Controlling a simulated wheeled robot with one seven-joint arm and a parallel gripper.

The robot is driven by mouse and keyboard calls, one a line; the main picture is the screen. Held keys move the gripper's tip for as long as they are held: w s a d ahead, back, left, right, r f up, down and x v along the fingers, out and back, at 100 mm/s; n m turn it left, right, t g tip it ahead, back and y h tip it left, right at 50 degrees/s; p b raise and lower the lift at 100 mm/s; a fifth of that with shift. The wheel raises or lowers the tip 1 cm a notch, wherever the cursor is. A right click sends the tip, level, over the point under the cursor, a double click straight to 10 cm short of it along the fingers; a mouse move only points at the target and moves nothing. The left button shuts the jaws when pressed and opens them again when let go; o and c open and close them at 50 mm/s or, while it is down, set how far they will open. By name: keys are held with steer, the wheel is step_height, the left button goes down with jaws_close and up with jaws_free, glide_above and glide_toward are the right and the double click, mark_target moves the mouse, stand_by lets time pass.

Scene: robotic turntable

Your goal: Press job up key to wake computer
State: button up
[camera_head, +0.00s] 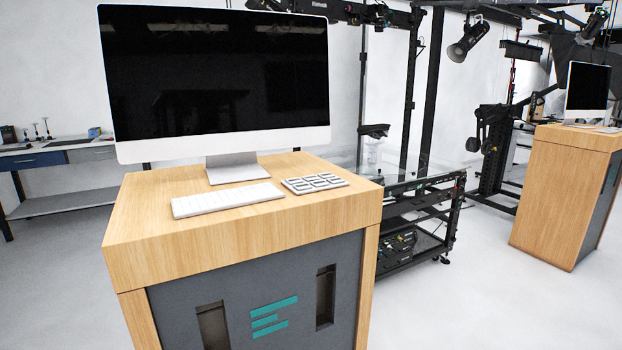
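A computer monitor (215,80) with a black, dark screen stands on a wooden-topped desk (240,238). A white keyboard (228,200) lies on the desk in front of it. A small key pad (314,183) with several large light keys lies to the right of the keyboard, near the desk's right side. The labels on its keys are too small to read, so I cannot tell which is the job up key. My gripper is not in view, and nothing touches the key pad.
The desk front is a grey panel (255,285) with two slots. A black rig (425,215) with a glass top stands behind right. A second wooden desk (560,195) with a monitor stands far right. A workbench (65,157) stands back left. The pale floor (450,315) at front right is clear.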

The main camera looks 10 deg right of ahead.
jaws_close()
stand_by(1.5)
